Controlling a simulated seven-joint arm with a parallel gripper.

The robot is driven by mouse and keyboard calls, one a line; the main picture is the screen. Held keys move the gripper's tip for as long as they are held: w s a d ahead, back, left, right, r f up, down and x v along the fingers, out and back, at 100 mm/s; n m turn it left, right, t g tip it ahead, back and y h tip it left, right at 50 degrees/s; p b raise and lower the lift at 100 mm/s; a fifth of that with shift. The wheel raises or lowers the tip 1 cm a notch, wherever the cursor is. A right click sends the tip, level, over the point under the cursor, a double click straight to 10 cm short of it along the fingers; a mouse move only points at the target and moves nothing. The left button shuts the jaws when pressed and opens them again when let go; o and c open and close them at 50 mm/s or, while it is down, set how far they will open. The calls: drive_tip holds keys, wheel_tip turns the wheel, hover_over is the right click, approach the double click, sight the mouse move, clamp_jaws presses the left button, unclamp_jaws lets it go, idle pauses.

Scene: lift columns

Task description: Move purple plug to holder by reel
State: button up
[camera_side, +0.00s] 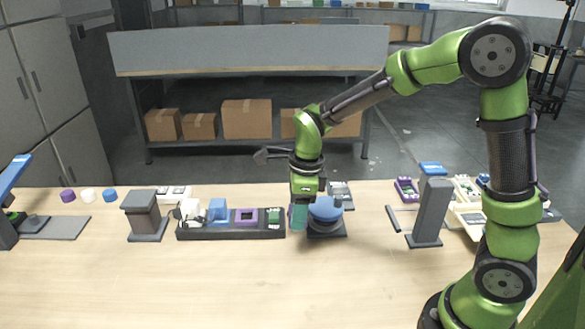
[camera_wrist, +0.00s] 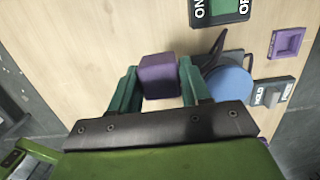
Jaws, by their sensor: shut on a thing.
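My gripper (camera_wrist: 158,70) has its two green fingers on either side of the purple plug (camera_wrist: 160,77), shut on it. In the side view my gripper (camera_side: 299,214) points down just left of the blue reel (camera_side: 325,209); the plug is hidden there. The blue reel (camera_wrist: 229,84) also shows close to the right finger in the wrist view, with a dark curved piece beside it. A purple square holder (camera_wrist: 287,43) lies beyond the reel at the upper right. I cannot tell how high the plug is above the table.
In the wrist view an ON switch panel (camera_wrist: 219,10) and a HOLD switch (camera_wrist: 272,95) lie near the reel. A dark tray (camera_side: 230,234) with several coloured parts stands left of my gripper. Grey posts stand at left (camera_side: 146,217) and right (camera_side: 431,213). The front table is clear.

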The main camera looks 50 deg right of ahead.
drive_tip(key=shift+r, duration=2.15)
drive_tip(key=shift+r, duration=0.15)
drive_tip(key=shift+w+d, duration=7.35)
drive_tip(key=shift+d, duration=2.05)
drive_tip(key=shift+d+f, duration=0.1)
drive_tip(key=shift+f, duration=5.55)
drive_tip(key=shift+f, duration=0.55)
